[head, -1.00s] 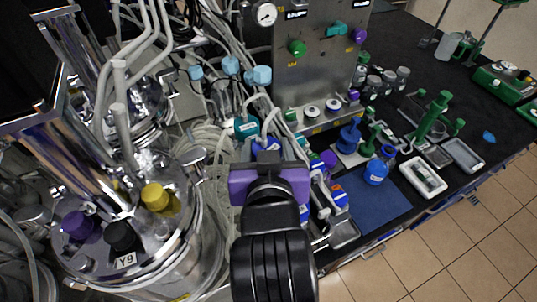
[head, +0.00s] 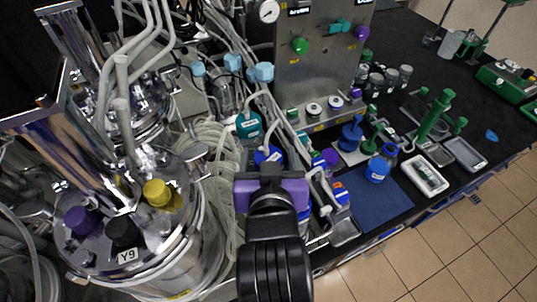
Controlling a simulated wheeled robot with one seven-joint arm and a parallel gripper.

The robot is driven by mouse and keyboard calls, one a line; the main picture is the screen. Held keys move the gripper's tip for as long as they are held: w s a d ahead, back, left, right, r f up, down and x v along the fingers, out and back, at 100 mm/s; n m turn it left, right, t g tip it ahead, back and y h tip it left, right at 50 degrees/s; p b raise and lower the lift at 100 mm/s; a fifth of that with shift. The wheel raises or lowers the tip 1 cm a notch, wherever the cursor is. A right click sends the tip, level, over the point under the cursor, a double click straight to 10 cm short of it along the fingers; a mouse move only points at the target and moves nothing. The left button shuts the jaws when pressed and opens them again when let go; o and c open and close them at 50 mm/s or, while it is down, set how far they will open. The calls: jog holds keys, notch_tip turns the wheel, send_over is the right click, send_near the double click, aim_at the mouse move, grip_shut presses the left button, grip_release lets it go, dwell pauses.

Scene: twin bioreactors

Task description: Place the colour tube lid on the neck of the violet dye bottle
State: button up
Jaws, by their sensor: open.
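My gripper (head: 271,190), seen from behind with a violet and black body, is in the lower middle of the head view. Its fingertips are hidden behind its own body, and I see nothing held. A violet item (head: 329,157), perhaps the cap or neck of the violet dye bottle, shows just right of and beyond my gripper. Its lower part is hidden by clutter. A bottle with a teal top (head: 247,124) and one with a blue top (head: 267,155) stand just beyond my gripper. I cannot make out the colour tube lid for certain.
A steel bioreactor (head: 185,240) with yellow, violet and black caps stands at left, with pale tubing around it. A blue bottle (head: 377,170) stands on a blue mat (head: 385,212) at right. A metal control panel (head: 325,75) rises behind. The mat's front part is clear.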

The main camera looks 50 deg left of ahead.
jog(key=shift+r, duration=0.25)
jog(key=p+v, duration=0.1)
jog(key=v, duration=1.1)
jog(key=shift+p, duration=0.3)
jog(key=shift+a+r, duration=0.1)
